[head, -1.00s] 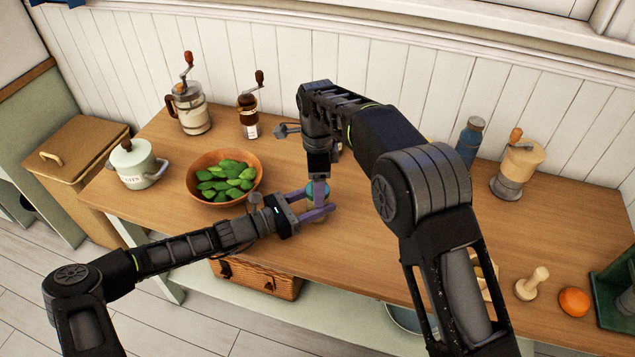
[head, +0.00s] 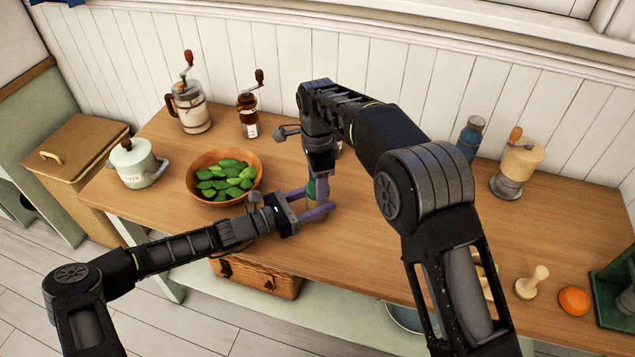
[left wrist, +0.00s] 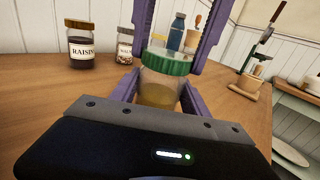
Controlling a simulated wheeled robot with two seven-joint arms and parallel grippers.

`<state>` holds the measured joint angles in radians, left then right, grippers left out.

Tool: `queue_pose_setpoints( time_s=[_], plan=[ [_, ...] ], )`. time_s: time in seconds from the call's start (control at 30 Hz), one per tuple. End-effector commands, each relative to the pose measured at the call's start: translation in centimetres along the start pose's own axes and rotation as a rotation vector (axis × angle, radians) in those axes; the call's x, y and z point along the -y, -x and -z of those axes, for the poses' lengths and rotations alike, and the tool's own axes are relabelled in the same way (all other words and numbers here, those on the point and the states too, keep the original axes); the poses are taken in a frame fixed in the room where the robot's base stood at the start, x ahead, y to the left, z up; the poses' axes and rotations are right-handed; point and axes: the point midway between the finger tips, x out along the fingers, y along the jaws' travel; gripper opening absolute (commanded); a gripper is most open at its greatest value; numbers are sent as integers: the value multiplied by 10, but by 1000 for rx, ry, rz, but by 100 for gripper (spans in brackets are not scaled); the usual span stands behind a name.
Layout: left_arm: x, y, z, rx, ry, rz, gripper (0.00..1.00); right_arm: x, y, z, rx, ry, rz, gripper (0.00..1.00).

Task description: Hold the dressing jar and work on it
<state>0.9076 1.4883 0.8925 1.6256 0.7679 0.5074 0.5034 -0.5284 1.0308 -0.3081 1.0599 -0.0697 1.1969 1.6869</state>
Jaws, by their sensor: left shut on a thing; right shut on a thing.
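The dressing jar (left wrist: 160,88) is a clear jar with a green lid (left wrist: 167,62) and yellowish contents in its lower part. It stands upright in the left wrist view and is mostly hidden by my grippers in the head view (head: 312,192). My left gripper (head: 316,200) is shut on the jar body, one finger on each side. My right gripper (head: 319,180) reaches down from above and is shut on the lid, with its purple fingers at either side of it. The lid sits on the jar; whether it is loose I cannot tell.
A wooden bowl of green leaves (head: 196,196) stands left of the jar. A lidded pot (head: 138,165), grinders (head: 248,115), a blue bottle (head: 470,138) and an orange (head: 574,300) stand around the wooden top (head: 390,235). A raisin jar (left wrist: 82,50) shows in the left wrist view.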

Motion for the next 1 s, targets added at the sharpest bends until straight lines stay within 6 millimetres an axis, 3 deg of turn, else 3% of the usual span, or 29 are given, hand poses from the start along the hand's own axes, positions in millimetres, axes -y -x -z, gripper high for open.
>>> queue_pose_setpoints(
  time_s=[0.9,1.0],
  plan=[
    [0,0,0,1,0,1,0,0,2,0,0,2564,2,5],
    [0,0,0,1,0,1,0,1,2,0,-2,2784,2,5]
  ],
)
